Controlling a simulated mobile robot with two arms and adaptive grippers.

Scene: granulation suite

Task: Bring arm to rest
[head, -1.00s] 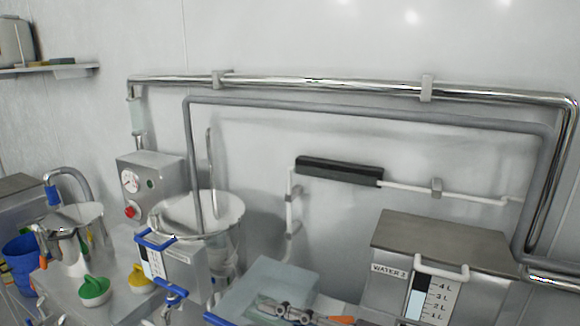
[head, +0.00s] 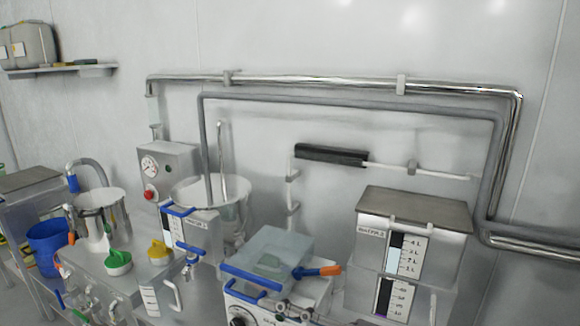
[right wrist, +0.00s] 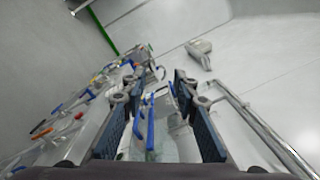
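My right gripper (right wrist: 160,88) is open in the right wrist view, its two dark padded fingers apart with nothing held between them. In the head view only a grey linked part, likely of this gripper (head: 288,308), shows at the bottom edge, in front of the white device (head: 268,304) with a dial. From the head view alone I cannot tell its opening. My left gripper is not in view.
A steel water tank (head: 415,213) stands right of the device. Pipes (head: 320,83) run along the wall.

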